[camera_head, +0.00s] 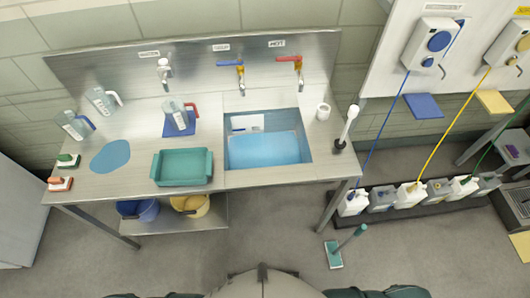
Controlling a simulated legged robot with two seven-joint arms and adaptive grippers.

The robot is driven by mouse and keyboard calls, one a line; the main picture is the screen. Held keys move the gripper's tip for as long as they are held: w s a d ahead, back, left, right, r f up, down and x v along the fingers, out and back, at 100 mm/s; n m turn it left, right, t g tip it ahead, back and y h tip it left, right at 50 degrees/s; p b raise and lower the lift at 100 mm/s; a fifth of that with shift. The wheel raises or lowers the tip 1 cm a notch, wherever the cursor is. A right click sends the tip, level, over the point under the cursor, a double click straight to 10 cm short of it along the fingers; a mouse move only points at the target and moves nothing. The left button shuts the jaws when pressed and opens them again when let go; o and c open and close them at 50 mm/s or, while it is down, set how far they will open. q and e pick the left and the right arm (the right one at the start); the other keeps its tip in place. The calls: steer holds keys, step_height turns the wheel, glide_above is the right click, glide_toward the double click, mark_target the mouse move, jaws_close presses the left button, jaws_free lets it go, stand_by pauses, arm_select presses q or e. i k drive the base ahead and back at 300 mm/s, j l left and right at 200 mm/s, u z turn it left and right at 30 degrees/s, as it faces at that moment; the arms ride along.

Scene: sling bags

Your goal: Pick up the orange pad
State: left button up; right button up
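No pad that is clearly orange shows. A small block with an orange-red top and pale base (60,184) lies at the left front edge of the steel counter (235,181). It looks like a scrubber, with a similar green-topped one (68,160) just behind it. Another pale yellow pad (520,247) lies low at the right edge, partly cut off. Neither of my grippers is in view. My own body shows at the bottom edge.
Buckets (190,204) stand on the shelf below. A green floor brush (334,254) and a row of jugs (410,195) stand to the right.

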mark_target(57, 183)
steer(key=u, duration=1.95)
